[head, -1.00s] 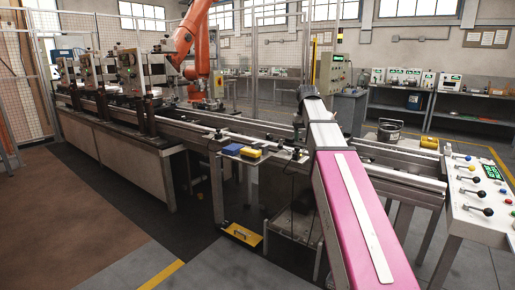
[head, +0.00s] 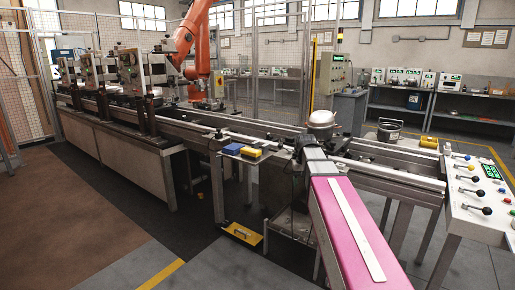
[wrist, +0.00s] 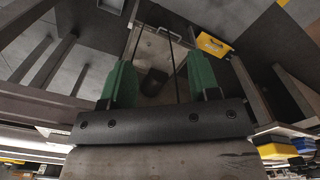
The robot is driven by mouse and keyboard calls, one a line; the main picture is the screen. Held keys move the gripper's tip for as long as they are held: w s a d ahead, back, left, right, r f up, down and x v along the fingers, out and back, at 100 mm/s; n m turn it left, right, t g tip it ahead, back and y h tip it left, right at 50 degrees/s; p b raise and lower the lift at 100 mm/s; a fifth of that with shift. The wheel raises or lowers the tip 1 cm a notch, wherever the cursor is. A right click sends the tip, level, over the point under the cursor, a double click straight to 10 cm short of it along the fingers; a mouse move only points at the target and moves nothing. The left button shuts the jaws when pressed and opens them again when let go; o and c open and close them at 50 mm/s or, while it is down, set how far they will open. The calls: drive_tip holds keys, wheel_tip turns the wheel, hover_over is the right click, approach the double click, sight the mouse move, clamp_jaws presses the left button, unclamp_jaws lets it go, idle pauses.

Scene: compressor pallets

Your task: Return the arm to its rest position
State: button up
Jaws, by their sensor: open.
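My arm, with its pink link, reaches from the lower right of the head view to the conveyor. Its dark wrist end is by the near rail; the fingertips are hidden there. In the wrist view my gripper (wrist: 160,88) shows two green fingers spread well apart with nothing held between them. Behind the wrist end in the head view, a pale rounded compressor (head: 321,121) stands at the conveyor, apart from the gripper as far as I can tell.
The conveyor rail (head: 250,128) runs beside my arm. A blue box and a yellow box (head: 250,153) sit on a side shelf. A control panel (head: 478,195) stands at the right. A yellow tray (wrist: 212,45) lies low down.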

drive_tip(key=s+f, duration=0.8)
drive_tip(key=f, duration=0.3)
drive_tip(key=s+f, duration=0.9)
drive_tip(key=f, duration=0.3)
drive_tip(key=shift+a, duration=0.15)
drive_tip(key=shift+f, duration=0.1)
drive_tip(key=shift+c, duration=0.3)
